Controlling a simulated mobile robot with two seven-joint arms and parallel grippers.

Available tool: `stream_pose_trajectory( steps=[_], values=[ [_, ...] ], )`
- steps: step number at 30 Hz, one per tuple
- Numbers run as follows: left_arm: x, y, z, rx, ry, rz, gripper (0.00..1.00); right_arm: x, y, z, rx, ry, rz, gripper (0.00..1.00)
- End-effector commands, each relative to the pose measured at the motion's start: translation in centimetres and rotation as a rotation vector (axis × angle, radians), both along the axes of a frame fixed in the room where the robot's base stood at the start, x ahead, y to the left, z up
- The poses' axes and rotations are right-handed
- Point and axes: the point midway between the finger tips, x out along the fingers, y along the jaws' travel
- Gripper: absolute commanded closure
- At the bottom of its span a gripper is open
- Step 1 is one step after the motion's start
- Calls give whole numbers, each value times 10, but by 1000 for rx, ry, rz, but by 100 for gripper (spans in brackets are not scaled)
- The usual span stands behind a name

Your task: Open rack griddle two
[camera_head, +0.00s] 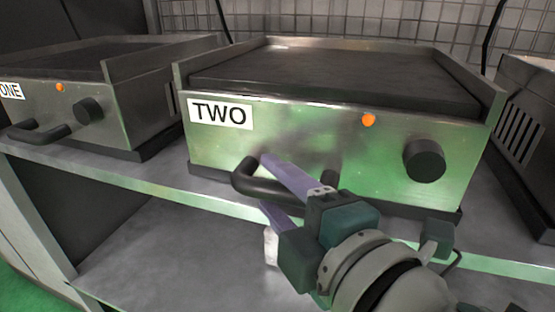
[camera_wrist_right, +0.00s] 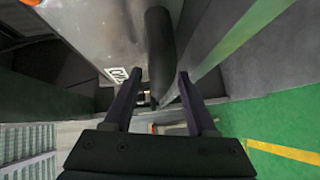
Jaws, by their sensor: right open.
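Griddle two (camera_head: 300,140) is a metal box with a dark top plate and a "TWO" label, standing on the rack shelf. Its black bar handle (camera_head: 262,188) sticks out at the lower front. My right gripper (camera_head: 265,185) is at the handle, one purple finger above the bar and one below. In the right wrist view the open fingers (camera_wrist_right: 155,90) have the black handle (camera_wrist_right: 160,50) running into the space between them. Whether a finger touches the bar I cannot tell. Part of the handle's right side is hidden behind my gripper. My left gripper does not show.
Griddle one (camera_head: 85,90) stands to the left with its own black handle (camera_head: 38,132). Another unit (camera_head: 525,120) stands at the right edge. Griddle two has a black knob (camera_head: 424,160) and an orange light (camera_head: 369,120). The lower shelf (camera_head: 170,250) is bare.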

Motion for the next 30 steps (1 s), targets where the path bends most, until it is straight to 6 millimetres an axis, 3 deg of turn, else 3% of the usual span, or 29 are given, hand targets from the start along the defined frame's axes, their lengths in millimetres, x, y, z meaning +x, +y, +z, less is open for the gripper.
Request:
stream_pose_trajectory(
  steps=[4,19,30],
  values=[
    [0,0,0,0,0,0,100,0,0,0,0,0,0,44],
    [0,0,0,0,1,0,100,0,0,0,0,0,0,100],
    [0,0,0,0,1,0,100,0,0,0,0,0,0,100]
  ],
)
